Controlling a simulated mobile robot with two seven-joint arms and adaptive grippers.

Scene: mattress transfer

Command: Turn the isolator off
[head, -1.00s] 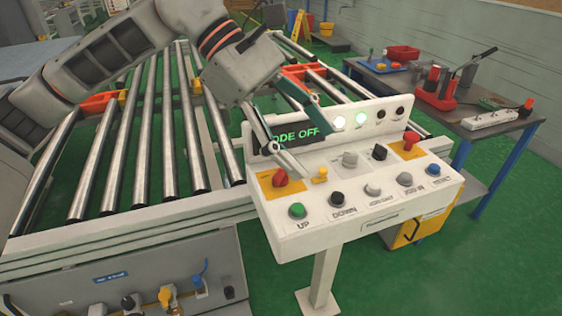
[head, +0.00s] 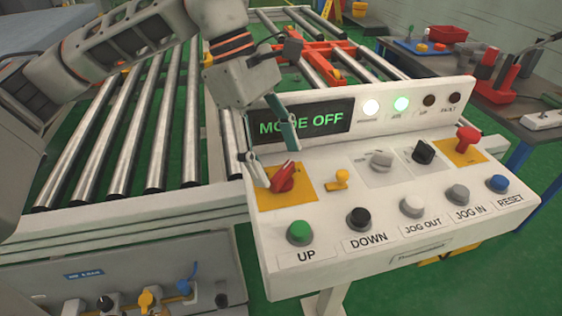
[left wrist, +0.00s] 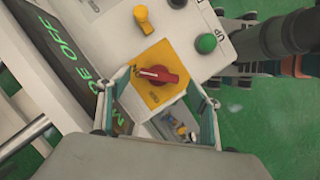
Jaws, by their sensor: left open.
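The isolator is a red rotary knob (head: 283,178) on a yellow plate (head: 300,197) at the left end of the white control panel (head: 380,245). The knob also shows in the left wrist view (left wrist: 158,75), with its handle lying across the picture. My left gripper (head: 277,170) is open over the knob, one finger on each side of it. I cannot tell whether the fingers touch it. The display (head: 302,122) reads "MODE OFF". My right gripper is in neither view.
A yellow key-like switch (head: 341,180) sits just right of the isolator. A green UP button (head: 300,232) and a black DOWN button (head: 359,219) are in front. A red mushroom button (head: 467,138) is at the far right. Conveyor rollers (head: 158,130) lie behind left.

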